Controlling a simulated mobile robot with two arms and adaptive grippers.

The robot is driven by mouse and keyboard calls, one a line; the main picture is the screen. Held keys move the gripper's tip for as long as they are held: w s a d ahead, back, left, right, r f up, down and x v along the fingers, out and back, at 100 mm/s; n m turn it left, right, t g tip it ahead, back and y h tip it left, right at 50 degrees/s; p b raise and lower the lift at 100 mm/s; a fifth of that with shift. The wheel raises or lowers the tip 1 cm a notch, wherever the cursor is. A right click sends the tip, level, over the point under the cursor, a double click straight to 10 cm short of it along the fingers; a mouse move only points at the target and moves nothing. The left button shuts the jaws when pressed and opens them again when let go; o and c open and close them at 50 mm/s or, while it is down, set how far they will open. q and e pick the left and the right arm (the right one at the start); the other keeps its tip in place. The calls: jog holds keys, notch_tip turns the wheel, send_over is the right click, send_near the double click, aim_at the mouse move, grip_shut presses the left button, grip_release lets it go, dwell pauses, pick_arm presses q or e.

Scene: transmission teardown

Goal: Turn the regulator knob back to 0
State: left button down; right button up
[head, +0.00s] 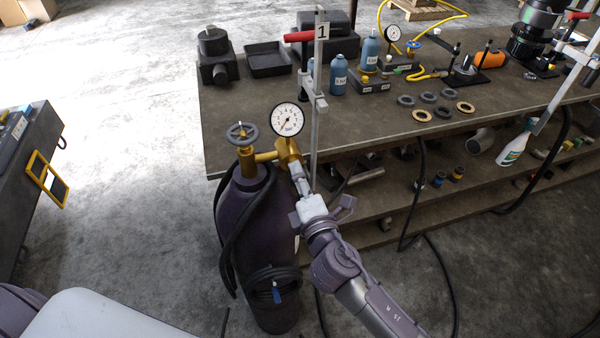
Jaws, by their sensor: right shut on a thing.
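A dark purple gas cylinder (244,212) stands upright in front of the workbench. A grey handwheel valve (242,134) sits on its top. A brass regulator (287,150) extends from the valve to the right, with a round white gauge (288,119) above it. The gauge needle is too small to read with certainty. My right gripper (298,178) reaches up from the lower right and is shut at the front of the regulator. The regulator knob is hidden by the gripper's fingers, and its setting does not show. My left gripper is out of view.
The workbench (225,108) behind carries blue bottles (338,75), several rings (429,97) and other parts. A clamp with a red handle (299,37) stands at its front edge. A black hose hangs along the cylinder. Open concrete floor lies to the left.

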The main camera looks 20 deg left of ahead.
jog(key=shift+n+p, duration=0.55)
jog(key=shift+n, duration=0.95)
jog(key=shift+f, duration=0.1)
jog(key=o, duration=1.1)
jog(key=shift+o, duration=0.2)
jog(key=v, duration=1.2)
